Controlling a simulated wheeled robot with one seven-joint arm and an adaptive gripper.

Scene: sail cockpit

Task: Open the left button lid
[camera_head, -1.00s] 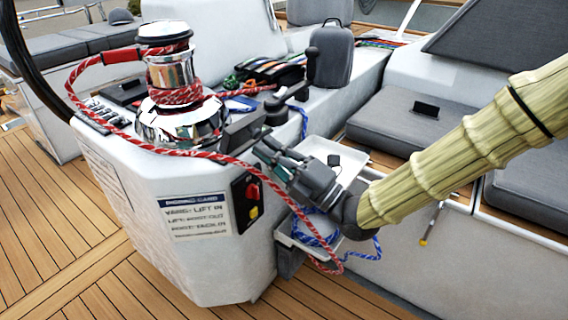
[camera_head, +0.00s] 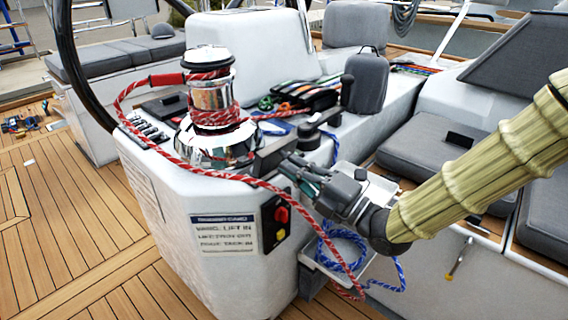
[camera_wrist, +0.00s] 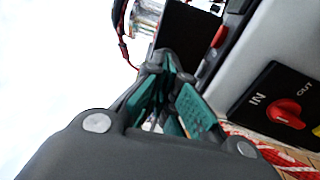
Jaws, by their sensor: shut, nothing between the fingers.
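My gripper (camera_head: 290,164) is at the console's top edge, right of the chrome winch, with its fingers shut and empty. In the wrist view its green-padded fingers (camera_wrist: 165,62) meet at the tips. A dark flat plate, apparently the left button lid (camera_head: 268,158), is just beyond the fingertips and looks tilted up. It also shows in the wrist view (camera_wrist: 187,32), close past the tips. I cannot tell whether they touch. A small red part (camera_wrist: 218,37) shows beside the plate in the wrist view. The lid's hinge is not clear.
The chrome winch (camera_head: 212,140) stands left of the lid. A red rope (camera_head: 318,228) hangs in front of the console near my gripper. A red IN/OUT switch panel (camera_head: 275,222) is on the front face below. A black lever (camera_head: 310,133) and a grey bag (camera_head: 365,82) are behind.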

